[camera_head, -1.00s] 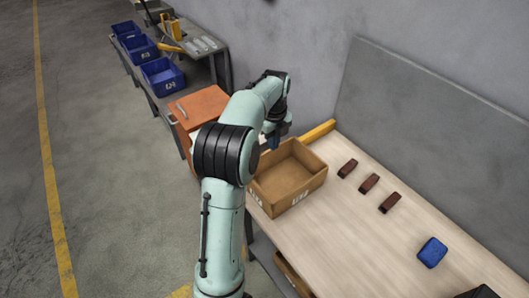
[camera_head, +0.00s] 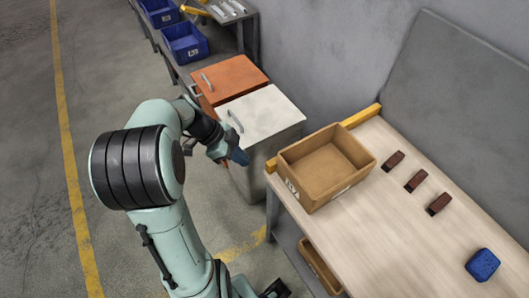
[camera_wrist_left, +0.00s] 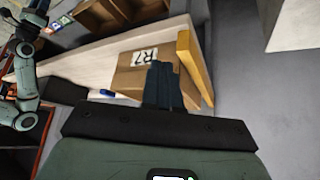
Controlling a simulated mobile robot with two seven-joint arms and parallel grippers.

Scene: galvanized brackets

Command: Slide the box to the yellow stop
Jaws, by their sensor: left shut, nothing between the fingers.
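The open brown cardboard box (camera_head: 347,190) stands upright and empty on the light wooden table at its left end. The yellow stop (camera_head: 362,116) is a bar along that end; the box lies right beside it and hides its middle. No clear gap shows between them. The wrist view shows the box's labelled side (camera_wrist_left: 133,80) next to the stop (camera_wrist_left: 194,66). My left gripper (camera_head: 239,157) is shut and empty, off the table's end, left of box and stop and apart from them. Its dark blue fingers (camera_wrist_left: 163,86) cover part of the box in the wrist view. My right gripper is out of view.
Several things lie right of the box: three dark red-brown blocks (camera_head: 416,181) and a blue object (camera_head: 482,265). A grey panel (camera_head: 450,110) rises behind the table. A white cabinet (camera_head: 265,115) and an orange one (camera_head: 228,78) stand behind my left gripper.

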